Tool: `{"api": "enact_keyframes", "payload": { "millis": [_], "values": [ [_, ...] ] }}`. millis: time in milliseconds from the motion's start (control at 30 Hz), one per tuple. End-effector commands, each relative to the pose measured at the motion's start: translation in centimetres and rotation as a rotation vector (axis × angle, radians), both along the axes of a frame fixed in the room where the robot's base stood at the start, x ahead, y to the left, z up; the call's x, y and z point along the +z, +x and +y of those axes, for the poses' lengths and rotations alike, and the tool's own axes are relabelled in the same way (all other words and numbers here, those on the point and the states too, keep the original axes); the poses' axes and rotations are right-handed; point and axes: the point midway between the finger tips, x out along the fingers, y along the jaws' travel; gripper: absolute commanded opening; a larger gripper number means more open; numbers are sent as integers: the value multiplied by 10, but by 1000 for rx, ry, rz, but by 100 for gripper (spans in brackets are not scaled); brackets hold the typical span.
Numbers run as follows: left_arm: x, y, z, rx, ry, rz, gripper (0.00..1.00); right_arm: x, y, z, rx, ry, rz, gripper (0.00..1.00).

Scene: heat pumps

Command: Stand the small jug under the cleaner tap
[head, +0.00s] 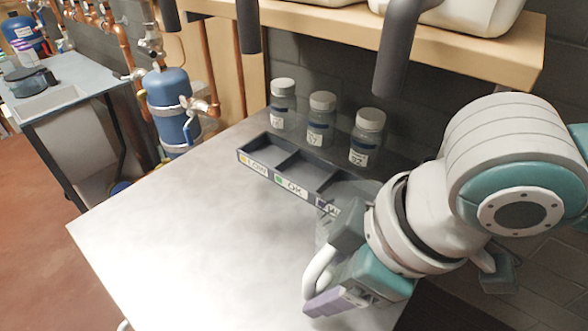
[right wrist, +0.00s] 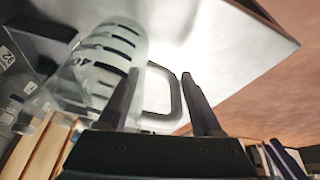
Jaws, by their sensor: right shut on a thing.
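The small jug (right wrist: 112,55) is clear plastic with dark measuring marks. In the right wrist view its looped handle (right wrist: 163,98) lies between the fingers of my right gripper (right wrist: 160,85), which is shut on it. In the head view the right gripper (head: 328,270) is at the table's right side, with the pale jug handle (head: 317,268) showing; the arm hides most of the jug. Thick dark spouts (head: 247,25) hang from the shelf, another (head: 397,45) nearer the arm; no label shows which is the cleaner tap. My left gripper is out of view.
A dark divided tray (head: 289,186) with labelled compartments stands on the metal table (head: 180,220). Three lidded jars (head: 320,122) stand behind it. A wooden shelf (head: 450,50) carries white containers above. The table's left and front are clear.

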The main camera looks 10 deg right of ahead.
Motion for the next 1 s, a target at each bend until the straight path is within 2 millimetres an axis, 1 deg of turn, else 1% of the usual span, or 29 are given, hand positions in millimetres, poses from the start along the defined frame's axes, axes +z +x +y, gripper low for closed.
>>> {"api": "enact_keyframes", "payload": {
  "millis": [200,233,467,500,767,867,1000],
  "values": [
    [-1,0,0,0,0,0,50,-1,0,0,0,0,0,0],
    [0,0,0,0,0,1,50,-1,0,0,0,0,0,70],
    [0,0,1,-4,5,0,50,-1,0,0,0,0,0,96],
    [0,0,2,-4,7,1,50,-1,0,0,0,0,0,99],
    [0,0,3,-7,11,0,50,1,0,0,0,0,-1,99],
    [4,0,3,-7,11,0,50,11,-2,-3,-1,0,-2,99],
    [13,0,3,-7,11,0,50,37,-9,-11,0,-1,-2,99]
  ]
}}
